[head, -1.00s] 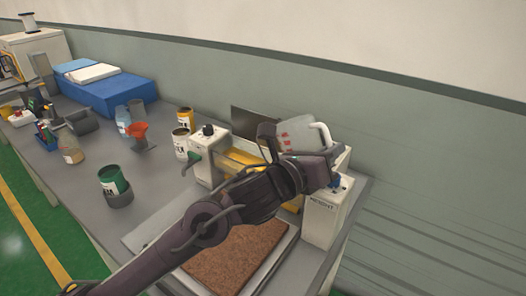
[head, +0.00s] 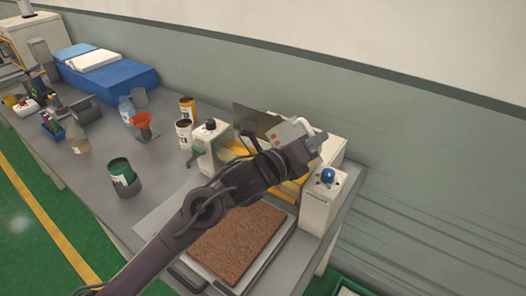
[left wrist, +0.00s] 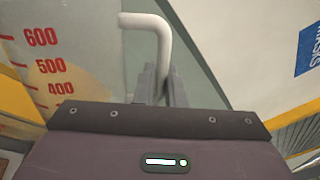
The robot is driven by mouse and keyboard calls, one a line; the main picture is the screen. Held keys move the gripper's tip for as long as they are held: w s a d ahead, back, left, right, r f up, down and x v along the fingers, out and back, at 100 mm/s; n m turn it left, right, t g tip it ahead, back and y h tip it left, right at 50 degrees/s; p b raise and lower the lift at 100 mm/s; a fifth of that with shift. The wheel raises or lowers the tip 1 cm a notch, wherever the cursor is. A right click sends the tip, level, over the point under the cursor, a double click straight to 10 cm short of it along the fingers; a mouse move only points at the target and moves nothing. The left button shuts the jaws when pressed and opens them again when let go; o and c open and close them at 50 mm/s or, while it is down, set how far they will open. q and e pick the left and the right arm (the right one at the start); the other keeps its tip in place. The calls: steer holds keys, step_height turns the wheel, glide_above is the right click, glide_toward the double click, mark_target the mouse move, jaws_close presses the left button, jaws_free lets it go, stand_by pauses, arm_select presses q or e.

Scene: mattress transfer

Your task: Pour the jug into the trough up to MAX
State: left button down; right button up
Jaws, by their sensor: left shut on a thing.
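The jug (head: 285,133) is translucent with red marks. It is mostly hidden behind my left arm in the head view. In the left wrist view the jug (left wrist: 85,45) shows red numbers from 600 down and a white handle (left wrist: 150,22). My left gripper (head: 318,140) is shut on that handle; its fingers (left wrist: 160,82) show in the left wrist view. The jug is over or beside the yellow trough (head: 236,148), between two white end housings. The trough's inside and any MAX mark are hidden. I cannot tell whether liquid is flowing. My right gripper is out of view.
The right housing (head: 320,203) has a blue knob, and the left housing (head: 211,148) a black one. A brown textured slab (head: 238,243) lies in front. Cans, a red funnel (head: 142,120) and a green can (head: 122,172) stand left. A dark panel (head: 255,122) stands behind.

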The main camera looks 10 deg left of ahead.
arm_select(q)
steer(key=shift+r, duration=0.15)
steer(key=shift+w+a+p, duration=0.1)
steer(key=shift+p, duration=0.3)
steer(key=shift+r+n, duration=0.1)
steer(key=shift+n, duration=0.2)
steer(key=shift+a+p, duration=0.1)
steer(key=shift+p, duration=0.25)
steer(key=shift+w+n, duration=0.15)
steer(key=shift+n, duration=0.15)
steer(key=shift+a+r+p, duration=0.1)
steer(key=shift+p, duration=0.3)
steer(key=shift+w+a, duration=0.1)
stand_by(0.3)
steer(key=shift+p, duration=0.3)
